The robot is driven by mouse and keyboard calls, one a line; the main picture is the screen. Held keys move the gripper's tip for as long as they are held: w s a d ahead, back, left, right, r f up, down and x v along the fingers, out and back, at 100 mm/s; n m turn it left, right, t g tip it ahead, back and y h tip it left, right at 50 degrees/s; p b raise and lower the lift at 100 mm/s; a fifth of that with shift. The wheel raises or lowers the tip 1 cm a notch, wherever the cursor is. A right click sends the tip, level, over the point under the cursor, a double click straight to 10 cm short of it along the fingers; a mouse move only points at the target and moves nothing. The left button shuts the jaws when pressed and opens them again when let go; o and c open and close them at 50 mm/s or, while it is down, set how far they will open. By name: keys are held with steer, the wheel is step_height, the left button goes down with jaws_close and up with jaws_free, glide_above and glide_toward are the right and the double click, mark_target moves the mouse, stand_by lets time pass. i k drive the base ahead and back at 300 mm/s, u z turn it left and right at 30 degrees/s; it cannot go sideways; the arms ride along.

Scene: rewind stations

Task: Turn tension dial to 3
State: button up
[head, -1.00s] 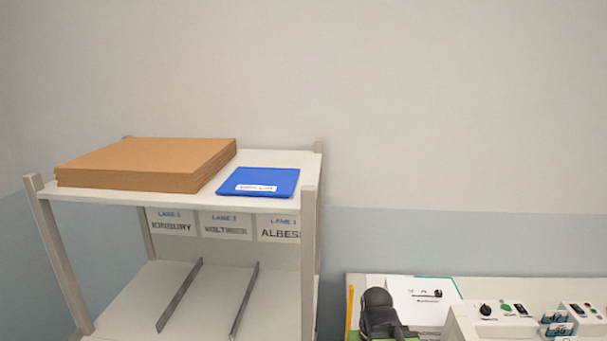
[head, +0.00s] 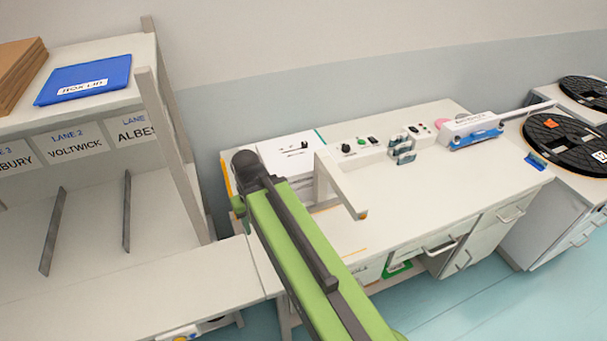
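A black knob (head: 347,148), probably the tension dial, sits on a light control panel on the white bench (head: 430,195) in the head view. Its pointer and any numbers are too small to read. My green arm (head: 310,255) reaches from the bottom edge up to a dark rounded joint left of the panel. My gripper does not show.
A beige L-shaped arm (head: 340,187) stands in front of the panel. A white device with a blue edge (head: 470,130) and black reels (head: 565,145) are at right. A shelf with lane signs (head: 75,145) and a blue folder (head: 85,80) stands at left. The bench front is mostly clear.

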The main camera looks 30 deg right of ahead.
mark_target(345, 149)
steer(key=z, duration=0.05)
steer(key=k, duration=1.05)
steer(key=u, duration=1.8)
steer(key=i, duration=1.4)
steer(key=z, duration=0.1)
steer(key=k, duration=0.1)
steer(key=z, duration=2.75)
steer(key=i, duration=0.95)
